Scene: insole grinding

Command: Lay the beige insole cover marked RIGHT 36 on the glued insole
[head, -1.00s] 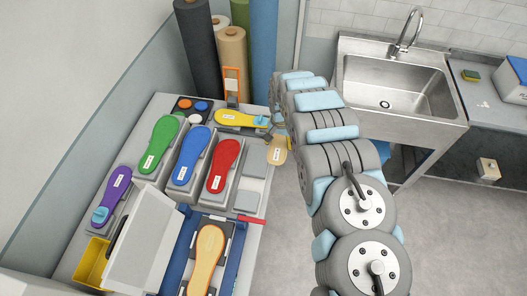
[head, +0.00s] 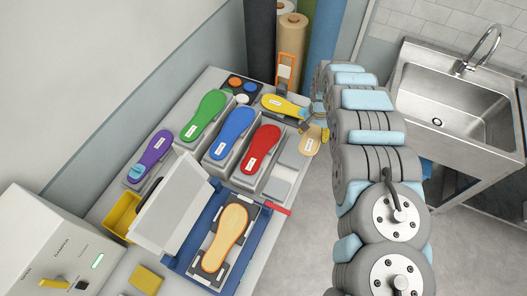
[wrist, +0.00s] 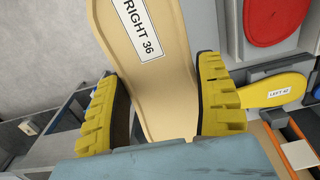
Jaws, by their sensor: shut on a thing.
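The beige insole cover (wrist: 150,85) has a white label reading RIGHT 36 in the wrist view. My gripper (wrist: 160,105) is shut on it, with a yellow ribbed finger on each side. In the head view the cover (head: 311,143) hangs off the bench's right edge, below my arm's end, which partly hides the gripper. An orange-tan insole (head: 227,235) lies in a grey and black holder within a blue frame (head: 178,262), to the lower left of the cover and apart from it. I take it for the glued insole; glue itself is not discernible.
Purple (head: 152,152), green (head: 204,113), blue (head: 233,130) and red (head: 263,143) insoles stand on grey blocks. A yellow insole (head: 280,105) lies close to the gripper. A raised light-grey lid (head: 170,205) stands left of the blue frame. A control machine (head: 50,240) is at lower left.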

